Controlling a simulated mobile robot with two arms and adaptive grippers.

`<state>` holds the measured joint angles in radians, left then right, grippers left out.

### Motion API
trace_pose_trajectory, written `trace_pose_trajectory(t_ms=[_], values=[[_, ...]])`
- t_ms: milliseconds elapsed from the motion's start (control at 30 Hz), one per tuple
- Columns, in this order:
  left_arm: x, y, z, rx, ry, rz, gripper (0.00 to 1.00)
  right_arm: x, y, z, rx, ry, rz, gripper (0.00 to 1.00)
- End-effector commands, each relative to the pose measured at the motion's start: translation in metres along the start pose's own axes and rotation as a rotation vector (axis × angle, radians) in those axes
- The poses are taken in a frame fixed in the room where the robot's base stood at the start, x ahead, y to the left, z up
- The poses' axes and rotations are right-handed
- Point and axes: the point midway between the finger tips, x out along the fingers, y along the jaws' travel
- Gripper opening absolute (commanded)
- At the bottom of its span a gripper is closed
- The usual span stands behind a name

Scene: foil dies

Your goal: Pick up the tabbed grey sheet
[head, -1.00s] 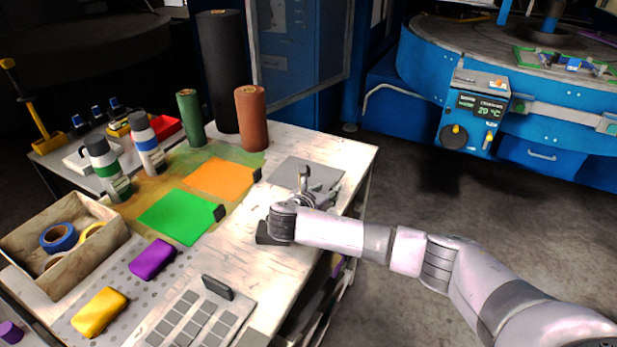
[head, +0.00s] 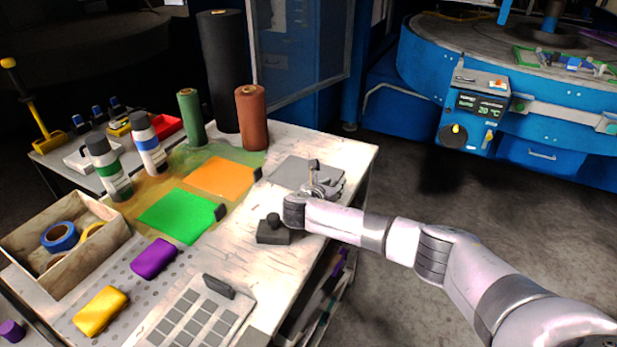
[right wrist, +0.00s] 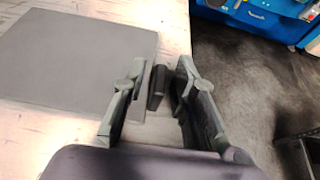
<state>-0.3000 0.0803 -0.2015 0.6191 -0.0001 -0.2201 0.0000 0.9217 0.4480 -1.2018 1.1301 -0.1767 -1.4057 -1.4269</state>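The grey sheet (head: 288,172) lies flat at the far right of the white table. It also shows at the left of the right wrist view (right wrist: 75,58). Its dark tab (right wrist: 156,88) stands at the end of a narrow grey strip on the sheet's right side. My right gripper (right wrist: 157,84) is open, with one finger on each side of the tab and a gap to both. In the head view, the right gripper (head: 322,182) covers part of the sheet's right side. My left gripper is not in view.
An orange sheet (head: 220,178) and a green sheet (head: 180,216), both with dark tabs, lie left of the grey one. A dark knobbed block (head: 273,232) stands near my right wrist. A brown roll (head: 251,118) stands behind. The table's right edge is close to the gripper.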

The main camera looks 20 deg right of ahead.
Motion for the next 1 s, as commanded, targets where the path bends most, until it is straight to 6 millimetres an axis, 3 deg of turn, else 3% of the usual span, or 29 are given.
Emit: trace_pose_trajectory(t_ms=[333,1000], values=[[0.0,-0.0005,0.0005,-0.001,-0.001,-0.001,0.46,-0.0001,-0.0002,-0.0001,0.0,0.0,0.0,0.01],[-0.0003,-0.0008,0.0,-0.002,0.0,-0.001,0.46,-0.001,0.0,0.003,0.002,-0.001,0.0,0.0]])
